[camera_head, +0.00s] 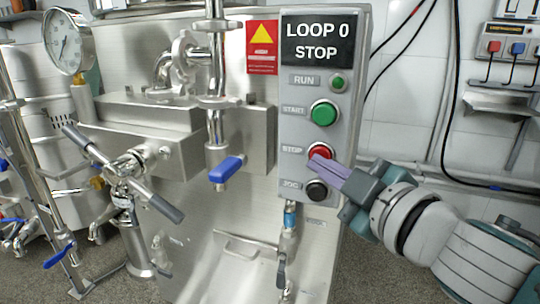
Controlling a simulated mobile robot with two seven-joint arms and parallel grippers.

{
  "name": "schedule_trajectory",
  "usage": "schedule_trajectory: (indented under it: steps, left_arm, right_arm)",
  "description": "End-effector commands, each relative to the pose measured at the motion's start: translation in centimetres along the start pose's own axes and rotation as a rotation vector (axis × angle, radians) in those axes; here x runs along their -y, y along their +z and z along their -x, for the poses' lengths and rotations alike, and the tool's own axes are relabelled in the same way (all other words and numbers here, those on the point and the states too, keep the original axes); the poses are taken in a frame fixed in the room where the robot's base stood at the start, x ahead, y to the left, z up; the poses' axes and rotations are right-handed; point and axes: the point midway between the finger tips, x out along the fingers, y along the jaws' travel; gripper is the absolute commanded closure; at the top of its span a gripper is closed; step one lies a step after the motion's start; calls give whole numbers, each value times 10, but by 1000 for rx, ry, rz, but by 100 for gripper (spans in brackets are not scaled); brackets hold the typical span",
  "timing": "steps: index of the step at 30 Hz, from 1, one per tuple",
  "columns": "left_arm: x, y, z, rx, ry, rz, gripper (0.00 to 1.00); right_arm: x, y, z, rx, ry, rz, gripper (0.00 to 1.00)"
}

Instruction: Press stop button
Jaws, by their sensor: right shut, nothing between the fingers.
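The control box (293,133) of the mill carries a sign reading "LOOP 0 STOP". Below the sign are a small green RUN lamp (337,83), a green START button (324,113), a red STOP button (320,151) and a black JOG button (316,190). My right gripper (318,166) comes in from the right, shut and empty, with its fingertips at the lower edge of the STOP button. I cannot tell whether they touch it. The fingers lie just above the JOG button and hide part of the STOP button. My left gripper is not in view.
A blue-handled valve (227,169) and steel pipes stand left of the box. A pressure gauge (66,47) and a long-handled clamp (130,170) are further left. Cables and a wall socket panel (513,42) are at the right. A blue-collared fitting (290,215) hangs below the box.

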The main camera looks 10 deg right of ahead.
Motion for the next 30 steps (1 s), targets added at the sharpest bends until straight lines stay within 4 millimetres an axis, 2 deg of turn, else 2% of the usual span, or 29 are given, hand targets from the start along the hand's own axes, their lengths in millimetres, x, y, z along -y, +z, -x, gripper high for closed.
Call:
schedule_trajectory:
  steps: [13,30]
  left_arm:
    - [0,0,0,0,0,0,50]
    - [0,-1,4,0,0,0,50]
  right_arm:
    - [-1,2,-1,3,1,0,100]
    - [8,-8,12,2,1,0,100]
